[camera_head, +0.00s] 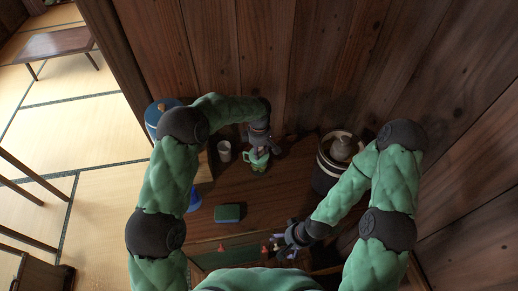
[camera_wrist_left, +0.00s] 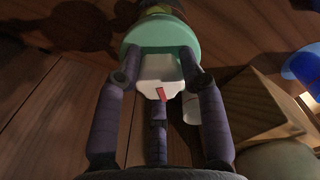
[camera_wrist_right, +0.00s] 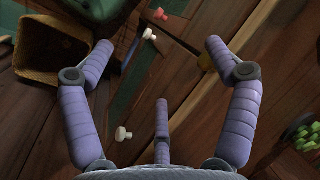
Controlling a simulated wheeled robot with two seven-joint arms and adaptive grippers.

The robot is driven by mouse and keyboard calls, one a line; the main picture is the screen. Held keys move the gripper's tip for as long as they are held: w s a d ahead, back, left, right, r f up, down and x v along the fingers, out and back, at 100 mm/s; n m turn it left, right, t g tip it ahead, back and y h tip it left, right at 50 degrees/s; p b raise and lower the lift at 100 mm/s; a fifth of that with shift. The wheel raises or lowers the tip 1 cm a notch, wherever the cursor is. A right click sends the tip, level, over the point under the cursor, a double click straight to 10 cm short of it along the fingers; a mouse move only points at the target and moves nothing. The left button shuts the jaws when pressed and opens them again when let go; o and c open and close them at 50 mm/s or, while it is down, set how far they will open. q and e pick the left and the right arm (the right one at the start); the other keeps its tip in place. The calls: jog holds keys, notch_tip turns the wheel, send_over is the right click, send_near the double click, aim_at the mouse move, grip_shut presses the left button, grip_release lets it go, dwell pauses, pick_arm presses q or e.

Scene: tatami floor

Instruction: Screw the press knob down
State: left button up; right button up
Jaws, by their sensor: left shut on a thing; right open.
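The green press (camera_head: 258,161) stands upright on the wooden tabletop near the wall, under my left gripper. In the left wrist view its round green top (camera_wrist_left: 160,38) carries a white knob (camera_wrist_left: 158,74) with a small red mark. My left gripper (camera_head: 261,143) is shut on the white knob from above; its fingers also show in the left wrist view (camera_wrist_left: 160,78). The press's lower body is mostly hidden there. My right gripper (camera_head: 284,244) is open and empty, low over the front of the table; its spread fingers show in the right wrist view (camera_wrist_right: 160,50).
A white cup (camera_head: 224,151) stands left of the press. A green box (camera_head: 228,213) and a blue cone (camera_head: 193,200) are nearer the front. The wooden wall (camera_head: 310,60) rises close behind.

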aim_at(259, 149)
pick_arm(q)
jog(key=m, duration=0.2)
jog(key=f+m, duration=0.1)
jog(key=m, duration=0.3)
jog(key=shift+s+a+f, duration=0.1)
jog(key=shift+s+f, duration=0.05)
jog(key=shift+s, duration=0.1)
jog(key=m, duration=0.3)
jog(key=shift+m+p, duration=0.35)
jog(key=shift+m, duration=0.05)
jog(key=m, duration=0.4)
jog(key=o, duration=0.8)
jog(key=shift+f, duration=0.1)
jog(key=shift+o, duration=0.2)
jog(key=shift+w+r+p, duration=0.15)
jog(key=shift+r+p, duration=0.3)
jog(key=shift+r, duration=0.35)
jog(key=shift+w+r+p, duration=0.1)
jog(key=shift+r+p, duration=0.35)
jog(key=shift+r, duration=0.35)
jog(key=shift+w+r+p, duration=0.1)
jog(key=shift+r+p, duration=1.4)
jog(key=shift+r, duration=1.85)
